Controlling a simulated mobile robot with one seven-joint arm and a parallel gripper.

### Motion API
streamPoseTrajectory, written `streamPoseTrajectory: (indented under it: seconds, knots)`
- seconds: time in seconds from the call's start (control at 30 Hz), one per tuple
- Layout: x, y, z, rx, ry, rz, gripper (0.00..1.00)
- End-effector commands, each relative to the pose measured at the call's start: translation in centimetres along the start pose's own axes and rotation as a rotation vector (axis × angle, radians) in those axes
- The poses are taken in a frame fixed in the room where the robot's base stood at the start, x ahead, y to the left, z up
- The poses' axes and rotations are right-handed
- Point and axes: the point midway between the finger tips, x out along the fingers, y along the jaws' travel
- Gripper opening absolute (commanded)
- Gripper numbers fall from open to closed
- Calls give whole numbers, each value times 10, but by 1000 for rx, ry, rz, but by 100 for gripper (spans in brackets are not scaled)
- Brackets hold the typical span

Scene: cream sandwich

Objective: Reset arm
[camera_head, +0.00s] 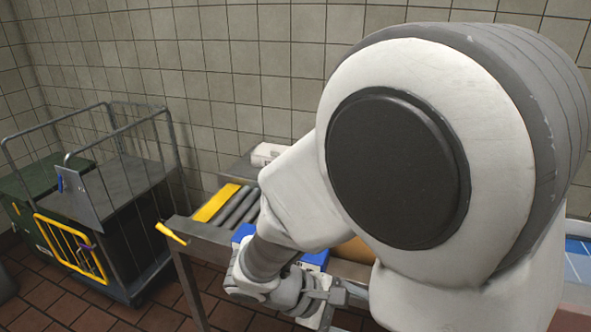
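My arm fills the middle and right of the head view, with its large white joint close to the camera. The arm bends down and to the left, and its wrist is low in the picture. My gripper (345,295) is at the end of the wrist, near the bottom centre and beside the conveyor (205,231). Its fingers are small and partly hidden, so I cannot tell whether they are open or shut. A blue and white object (316,259) shows behind the wrist, mostly covered by it.
A grey wire trolley (130,180) with a yellow gate stands at the left, with a green bin (40,178) behind it. A white package (266,154) lies behind the rollers. Tiled floor (100,318) is open at the lower left.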

Motion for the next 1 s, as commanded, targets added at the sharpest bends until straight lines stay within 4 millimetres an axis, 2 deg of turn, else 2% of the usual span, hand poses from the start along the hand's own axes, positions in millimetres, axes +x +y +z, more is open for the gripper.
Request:
streamPoseTrajectory:
  seconds: [0.03,0.2,0.5,0.8,1.0]
  knots:
    - [0,3,11,66,28,-63,72]
    - [-5,4,39,258,127,-249,72]
    - [-26,10,79,616,352,-500,72]
    - [-56,27,113,968,616,-624,72]
    - [-70,36,127,1098,726,-640,72]
